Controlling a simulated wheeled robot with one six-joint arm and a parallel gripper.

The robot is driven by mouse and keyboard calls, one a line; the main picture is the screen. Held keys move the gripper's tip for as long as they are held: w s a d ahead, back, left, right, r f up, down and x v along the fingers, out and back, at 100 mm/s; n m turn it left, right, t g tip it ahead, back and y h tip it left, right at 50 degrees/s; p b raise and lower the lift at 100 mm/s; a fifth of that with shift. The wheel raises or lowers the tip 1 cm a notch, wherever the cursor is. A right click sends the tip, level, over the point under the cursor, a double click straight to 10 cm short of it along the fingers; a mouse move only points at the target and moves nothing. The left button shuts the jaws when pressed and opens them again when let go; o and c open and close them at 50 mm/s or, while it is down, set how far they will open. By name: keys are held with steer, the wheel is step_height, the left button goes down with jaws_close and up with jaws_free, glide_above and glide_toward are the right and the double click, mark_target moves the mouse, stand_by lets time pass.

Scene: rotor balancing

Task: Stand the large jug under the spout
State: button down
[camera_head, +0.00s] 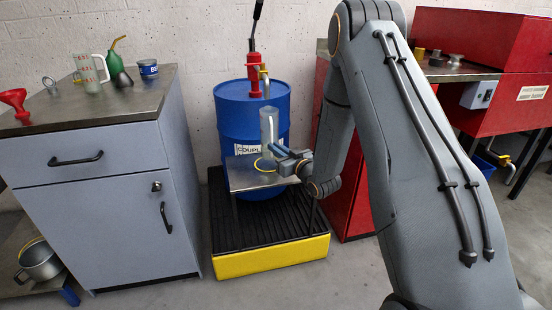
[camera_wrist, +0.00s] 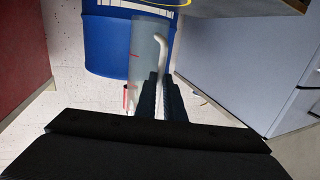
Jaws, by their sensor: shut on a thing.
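The large jug (camera_head: 268,124) is a tall clear cylinder, upright in front of the blue drum. My gripper (camera_head: 280,152) is shut on its handle from the right. The jug's base appears a little above a metal stand (camera_head: 240,180), whose top bears a yellow ring (camera_head: 262,165).
The blue drum (camera_head: 229,108) stands on a black grate with a yellow-fronted base (camera_head: 270,260). A grey cabinet (camera_head: 100,215) at left carries a smaller jug (camera_head: 88,75), a green oil can (camera_head: 117,65), a tin (camera_head: 148,69) and a red funnel (camera_head: 14,100). A red bench is at right.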

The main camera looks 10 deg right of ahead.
steer(key=shift+f, duration=1.75)
steer(key=c, duration=1.8)
jaws_free()
steer(key=shift+c, duration=0.2)
